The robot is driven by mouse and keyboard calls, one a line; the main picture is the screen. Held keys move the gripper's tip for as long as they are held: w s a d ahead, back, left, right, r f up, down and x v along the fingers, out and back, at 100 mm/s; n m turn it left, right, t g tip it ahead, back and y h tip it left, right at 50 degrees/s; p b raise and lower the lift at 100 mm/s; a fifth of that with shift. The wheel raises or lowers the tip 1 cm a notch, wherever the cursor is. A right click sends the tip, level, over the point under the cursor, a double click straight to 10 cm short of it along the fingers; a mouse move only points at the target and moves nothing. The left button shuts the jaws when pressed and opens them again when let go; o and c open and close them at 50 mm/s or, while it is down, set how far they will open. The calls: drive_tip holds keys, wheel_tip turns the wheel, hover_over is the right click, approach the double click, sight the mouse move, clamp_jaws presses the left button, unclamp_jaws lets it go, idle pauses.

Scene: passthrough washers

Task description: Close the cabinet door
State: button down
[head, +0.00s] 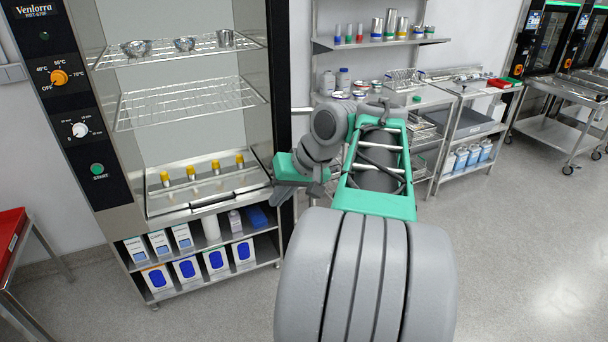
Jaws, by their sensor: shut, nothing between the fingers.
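The cabinet (105,150) is the tall steel unit marked Venlorra at the left, with a dark control panel on its left side. Its front is open to view, with wire racks and a lower tray inside. The cabinet door (279,70) appears as a narrow dark strip at the right, seen nearly edge-on and standing open. A short bar (301,109), perhaps its handle, sticks out to the right. My gripper (284,192) is shut and empty, in front of the door's lower part in the picture. I cannot tell whether it touches the door.
Metal bowls (137,48) and yellow-capped vials (191,172) stand inside the cabinet. Boxes (186,270) fill the shelves below. A red-topped table (12,235) is at the left edge. Steel carts (470,125) line the back wall. The floor (520,240) at the right is clear.

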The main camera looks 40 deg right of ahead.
drive_tip(key=s+d+r+m+t+p, duration=0.1)
drive_tip(key=s+d+r, duration=0.2)
drive_tip(key=s+d, duration=0.25)
drive_tip(key=s+d+r+p, duration=0.1)
drive_tip(key=s+d+r, duration=0.25)
drive_tip(key=d, duration=0.25)
drive_tip(key=w+a+f+b, duration=0.4)
drive_tip(key=w+f, duration=0.4)
drive_tip(key=shift+a+f, duration=0.15)
drive_tip(key=shift+a, duration=0.2)
drive_tip(key=shift+a, duration=0.1)
